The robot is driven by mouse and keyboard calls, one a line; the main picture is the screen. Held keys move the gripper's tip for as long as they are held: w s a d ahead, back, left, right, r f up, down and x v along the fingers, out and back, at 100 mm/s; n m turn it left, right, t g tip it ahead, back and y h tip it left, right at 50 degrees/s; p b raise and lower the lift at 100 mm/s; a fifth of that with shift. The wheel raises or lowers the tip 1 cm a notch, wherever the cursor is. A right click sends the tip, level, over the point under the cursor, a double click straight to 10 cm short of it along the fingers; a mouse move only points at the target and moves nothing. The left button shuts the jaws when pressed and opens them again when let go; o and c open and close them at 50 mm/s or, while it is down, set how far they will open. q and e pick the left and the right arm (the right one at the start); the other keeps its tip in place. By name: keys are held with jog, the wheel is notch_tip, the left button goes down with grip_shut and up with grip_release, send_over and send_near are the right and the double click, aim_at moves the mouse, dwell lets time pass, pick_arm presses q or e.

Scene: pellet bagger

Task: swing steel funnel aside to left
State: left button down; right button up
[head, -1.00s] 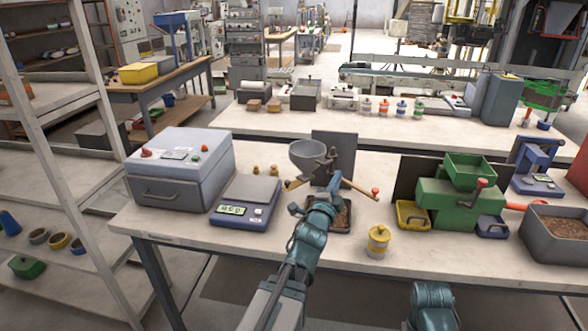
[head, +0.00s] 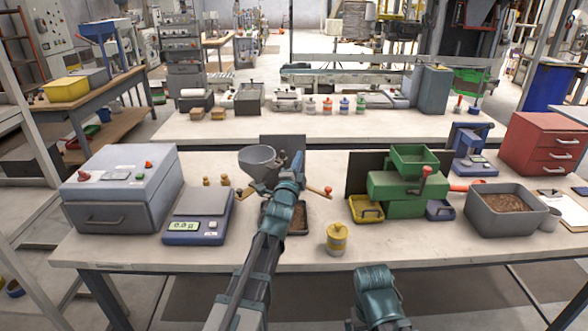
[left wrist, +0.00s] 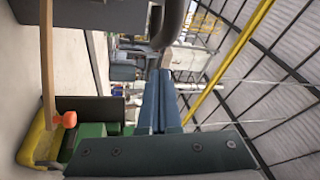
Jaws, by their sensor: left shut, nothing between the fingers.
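The steel funnel (head: 257,158) is a grey cone on the near bench, in front of a dark upright plate (head: 284,150). My left gripper (head: 289,165) is shut and empty, close to the right side of the funnel; I cannot tell whether they touch. In the left wrist view its blue-grey finger (left wrist: 160,103) shows, with a dark curved form above that may be the funnel's rim. A wooden handle with an orange knob (head: 327,190) sticks out to the right of the gripper. A tray of pellets (head: 298,230) lies below, partly hidden by my arm.
A grey sealer box (head: 122,190) and a blue scale (head: 197,215) stand left of the funnel. A yellow jar (head: 337,240), a green machine (head: 408,187) and a grey pellet bin (head: 505,212) stand to the right. The front bench edge is mostly clear.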

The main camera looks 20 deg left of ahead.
aim_at(267, 166)
pick_arm(q)
jog(key=shift+s+a+f+b, duration=0.25)
jog(key=shift+s+a+f, duration=0.1)
jog(key=shift+s+a, duration=0.4)
jog(key=shift+s+a+f+b, duration=0.25)
jog(key=shift+s+a+f, duration=0.05)
jog(key=shift+s+a, duration=0.35)
pick_arm(e)
jog(key=shift+f, duration=0.7)
pick_arm(q)
jog(key=shift+a, duration=0.1)
pick_arm(e)
jog(key=shift+a, duration=0.1)
